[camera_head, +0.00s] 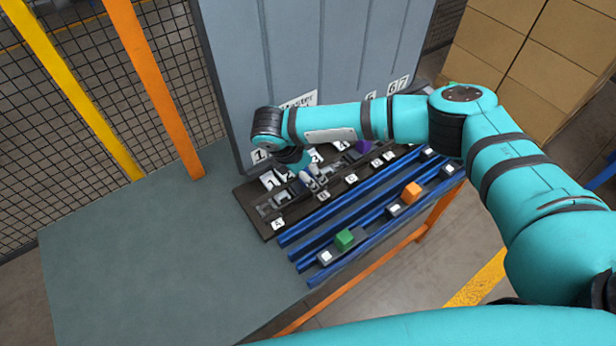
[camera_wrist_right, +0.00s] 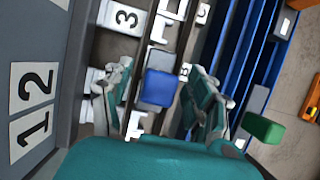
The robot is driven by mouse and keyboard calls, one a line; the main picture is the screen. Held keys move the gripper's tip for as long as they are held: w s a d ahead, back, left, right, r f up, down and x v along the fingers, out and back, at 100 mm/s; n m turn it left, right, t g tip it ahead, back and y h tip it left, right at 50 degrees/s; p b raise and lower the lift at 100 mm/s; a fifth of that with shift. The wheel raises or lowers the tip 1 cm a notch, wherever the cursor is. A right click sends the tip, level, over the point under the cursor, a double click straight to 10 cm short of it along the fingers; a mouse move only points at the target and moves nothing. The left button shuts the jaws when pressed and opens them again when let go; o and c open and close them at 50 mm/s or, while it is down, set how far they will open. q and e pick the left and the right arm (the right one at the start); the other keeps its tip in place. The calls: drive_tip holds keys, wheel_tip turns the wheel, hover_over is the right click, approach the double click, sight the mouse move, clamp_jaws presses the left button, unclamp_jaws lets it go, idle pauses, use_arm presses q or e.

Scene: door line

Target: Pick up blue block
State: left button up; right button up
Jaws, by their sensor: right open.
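The blue block (camera_wrist_right: 160,87) shows in the right wrist view, near the dark board with label "B". My right gripper (camera_wrist_right: 158,98) is open, with one finger on each side of the block. A gap shows between the block and each finger, so the gripper is not closed on it. In the head view my right gripper (camera_head: 310,180) points down over the dark fixture board (camera_head: 262,222); I cannot make out the blue block there. My left gripper is not in view.
A green block (camera_head: 344,239) and an orange block (camera_head: 412,191) sit on carriers along the blue rails (camera_head: 325,222). A purple block (camera_head: 363,146) is farther back on the board. A grey panel (camera_head: 310,55) stands behind. The table's left side (camera_head: 150,270) is clear.

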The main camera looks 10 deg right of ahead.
clamp_jaws()
idle(0.4)
